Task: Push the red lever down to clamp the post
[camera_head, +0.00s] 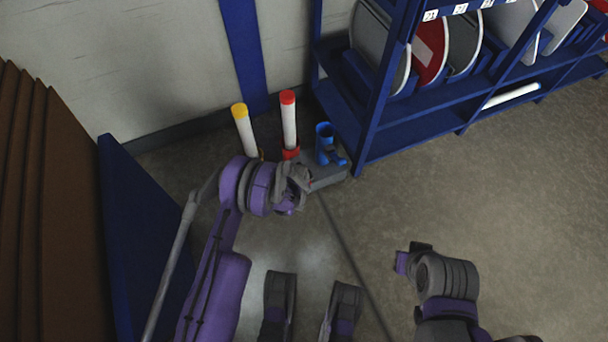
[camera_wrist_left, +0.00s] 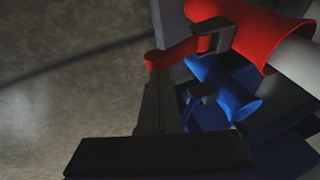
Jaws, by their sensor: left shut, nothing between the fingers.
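The red-topped white post (camera_head: 289,122) stands upright in a red clamp socket (camera_head: 290,154) on a grey base (camera_head: 330,176). In the left wrist view the red socket (camera_wrist_left: 262,32) surrounds the white post (camera_wrist_left: 298,62). The red lever (camera_wrist_left: 182,50) sticks out from it to the left, ending in a rounded tip. My left gripper (camera_wrist_left: 156,78) is shut and empty, its fingertips right at the lever's tip; I cannot tell whether they touch. In the head view my left gripper (camera_head: 303,180) is beside the base and hides the lever. My right gripper (camera_head: 408,257) is away at lower right.
An empty blue socket (camera_head: 325,143) with its own blue lever sits on the base to the right of the red one. A yellow-topped post (camera_head: 243,128) stands to the left. A blue rack (camera_head: 395,135) with signs is close on the right. Open floor lies right.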

